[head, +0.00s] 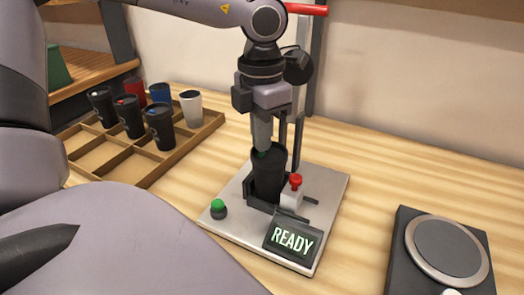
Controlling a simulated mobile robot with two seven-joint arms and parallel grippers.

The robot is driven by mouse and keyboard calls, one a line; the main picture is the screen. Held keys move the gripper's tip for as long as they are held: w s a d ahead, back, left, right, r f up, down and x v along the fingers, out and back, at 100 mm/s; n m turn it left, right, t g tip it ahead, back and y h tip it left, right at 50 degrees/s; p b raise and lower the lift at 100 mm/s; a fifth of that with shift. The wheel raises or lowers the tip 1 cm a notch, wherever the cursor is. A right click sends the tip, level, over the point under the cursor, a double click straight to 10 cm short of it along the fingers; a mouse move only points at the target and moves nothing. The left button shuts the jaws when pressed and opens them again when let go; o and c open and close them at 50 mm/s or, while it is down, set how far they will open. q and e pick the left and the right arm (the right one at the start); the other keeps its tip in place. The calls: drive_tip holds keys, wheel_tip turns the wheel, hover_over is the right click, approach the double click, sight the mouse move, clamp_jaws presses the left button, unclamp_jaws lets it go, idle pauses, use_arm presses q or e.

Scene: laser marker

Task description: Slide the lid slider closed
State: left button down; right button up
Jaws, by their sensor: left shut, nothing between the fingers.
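A black tumbler (268,182) stands upright in the dark holder of the laser marker, on a light grey base plate (326,190). My left gripper (262,146) points straight down over the tumbler's lid, with its fingers shut and nothing between them. A small green part (261,154), perhaps the lid slider, shows at the fingertips. The fingers hide most of the lid, so I cannot tell the slider's position or whether they touch it.
The plate carries a green button (218,208), a red button (295,182) and a READY display (292,240). A divided wooden tray (136,174) with several tumblers stands at left. A black device with a round plate (446,246) sits at right. Bare table lies between.

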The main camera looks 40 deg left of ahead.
use_arm(q)
drive_tip(key=shift+f+b, duration=0.4)
drive_tip(key=shift+f, duration=0.05)
idle(0.5)
drive_tip(key=shift+w+a+r, duration=0.1)
drive_tip(key=shift+w+a, duration=0.1)
drive_tip(key=shift+w, duration=0.6)
idle(0.6)
drive_tip(key=shift+w+r, duration=0.1)
drive_tip(key=shift+w+r+p, duration=0.15)
drive_tip(key=shift+r+p, duration=0.45)
drive_tip(key=shift+r, duration=0.25)
wheel_tip(320, 180, up, 5)
drive_tip(key=p, duration=0.3)
idle(0.3)
drive_tip(key=shift+r, duration=0.1)
idle(0.3)
